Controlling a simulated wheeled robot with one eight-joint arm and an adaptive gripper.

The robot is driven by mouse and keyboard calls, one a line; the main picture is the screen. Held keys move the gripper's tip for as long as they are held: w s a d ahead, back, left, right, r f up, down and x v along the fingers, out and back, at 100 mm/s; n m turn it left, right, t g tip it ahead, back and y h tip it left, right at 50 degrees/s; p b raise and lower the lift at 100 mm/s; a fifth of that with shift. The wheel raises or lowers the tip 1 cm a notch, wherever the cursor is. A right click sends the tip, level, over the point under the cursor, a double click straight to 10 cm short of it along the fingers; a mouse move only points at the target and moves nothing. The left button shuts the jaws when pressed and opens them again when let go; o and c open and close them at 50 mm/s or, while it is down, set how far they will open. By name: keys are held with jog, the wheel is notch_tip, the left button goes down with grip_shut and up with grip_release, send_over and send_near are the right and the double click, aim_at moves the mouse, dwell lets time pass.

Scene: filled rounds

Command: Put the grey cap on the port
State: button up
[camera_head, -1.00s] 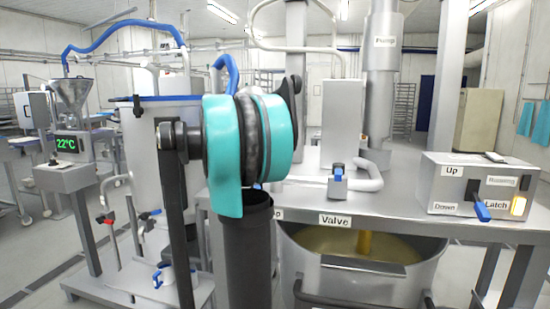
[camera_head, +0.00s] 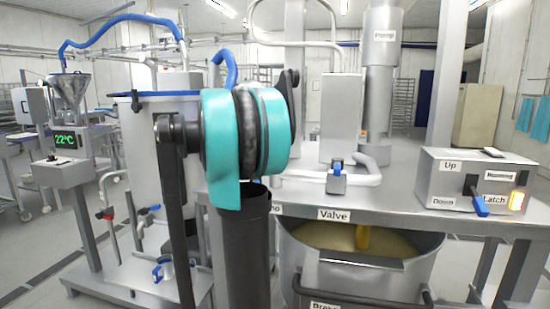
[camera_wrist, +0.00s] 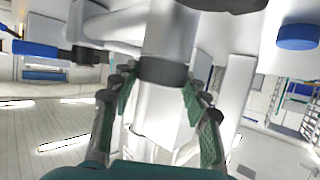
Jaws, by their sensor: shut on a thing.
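In the wrist view my gripper (camera_wrist: 160,85) has its two green-padded fingers on either side of a dark grey band, which looks like the grey cap (camera_wrist: 162,72). The fingers are shut on it. A pale cylinder (camera_wrist: 168,35) is in line with the cap on its far side. It may be the port, but I cannot tell whether the cap touches it or is only in front of it. In the head view my teal arm hides my gripper, and I cannot make out the cap or the port there.
A steel table with a Valve label (camera_head: 334,215) stands over a large vat (camera_head: 350,275). A control box (camera_head: 478,182) sits at its right. A blue-handled fitting (camera_wrist: 40,50) shows in the wrist view.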

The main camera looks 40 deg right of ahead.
jog(key=shift+f, duration=0.35)
jog(key=shift+c, duration=0.9)
jog(key=o, duration=1.2)
jog(key=v, duration=1.2)
